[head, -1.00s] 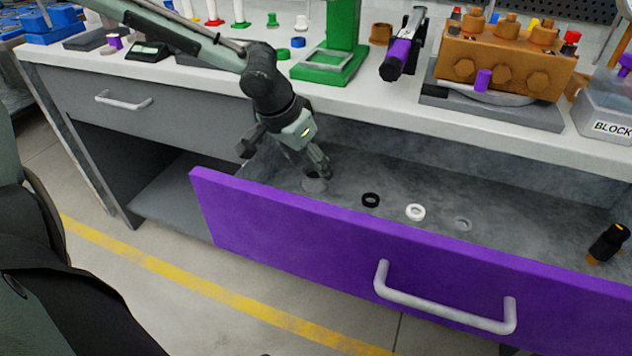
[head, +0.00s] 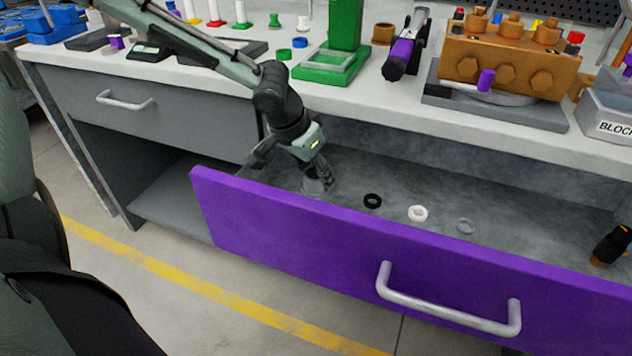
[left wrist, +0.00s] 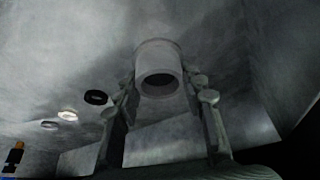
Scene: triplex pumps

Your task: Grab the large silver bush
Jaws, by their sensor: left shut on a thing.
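The large silver bush is a grey hollow cylinder inside the open purple-fronted drawer (head: 320,228), at the drawer's left end. In the left wrist view the bush (left wrist: 158,66) sits between my two fingers with its dark bore facing the camera. My left gripper (head: 318,180) reaches down into the drawer and is shut on the bush; it also shows in the left wrist view (left wrist: 163,95). In the head view the gripper partly hides the bush. My right gripper is not in view.
In the drawer lie a black ring (head: 372,201), a white ring (head: 418,213), a grey ring (head: 465,226) and a black-and-orange part (head: 612,246). The worktop above holds a green press (head: 335,62) and an orange pump block (head: 510,62). The drawer's front wall stands close to my gripper.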

